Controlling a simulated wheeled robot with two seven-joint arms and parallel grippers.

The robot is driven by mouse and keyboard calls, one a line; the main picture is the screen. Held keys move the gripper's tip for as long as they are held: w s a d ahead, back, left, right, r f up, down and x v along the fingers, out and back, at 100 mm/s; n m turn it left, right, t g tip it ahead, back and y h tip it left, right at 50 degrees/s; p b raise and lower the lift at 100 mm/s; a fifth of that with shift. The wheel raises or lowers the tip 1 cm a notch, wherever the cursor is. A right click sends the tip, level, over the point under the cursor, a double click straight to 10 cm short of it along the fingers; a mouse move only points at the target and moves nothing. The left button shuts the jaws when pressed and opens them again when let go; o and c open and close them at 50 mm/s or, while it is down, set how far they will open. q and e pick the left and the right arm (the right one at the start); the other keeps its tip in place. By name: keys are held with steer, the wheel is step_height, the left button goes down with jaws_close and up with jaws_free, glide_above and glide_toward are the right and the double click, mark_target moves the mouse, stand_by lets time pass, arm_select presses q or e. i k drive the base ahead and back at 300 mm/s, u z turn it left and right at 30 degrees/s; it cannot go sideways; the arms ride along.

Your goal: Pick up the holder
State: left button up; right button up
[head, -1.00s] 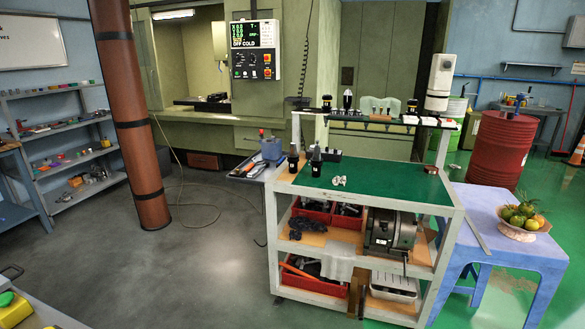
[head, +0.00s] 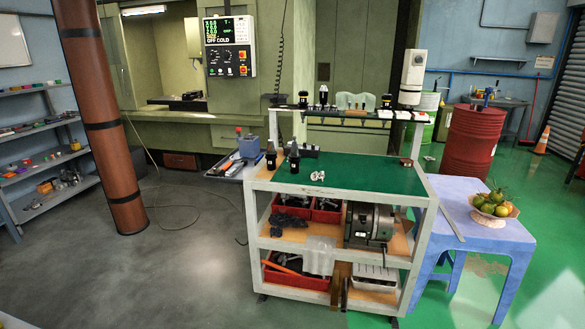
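Two black tool holders, one (head: 271,156) and another (head: 294,158), stand upright on the left end of the tooling cart's green top (head: 360,176). More dark holders, one (head: 303,99) and a taller one (head: 323,97), stand on the cart's raised back shelf (head: 345,120). The pictures do not show which of these is the holder named in the task. Neither of my grippers is in view.
Small silvery parts (head: 321,177) lie on the green top. A side tray (head: 226,168) juts out left of the cart. A blue table (head: 478,236) with a fruit bowl (head: 493,208) stands right. A brown column (head: 104,125) stands left; grey floor between is clear.

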mark_target(271, 155)
steer(key=z, duration=0.75)
steer(key=i, duration=0.75)
steer(key=z, duration=0.75)
steer(key=i, duration=0.9)
steer(key=u, duration=0.95)
steer(key=i, duration=0.65)
steer(key=u, duration=0.7)
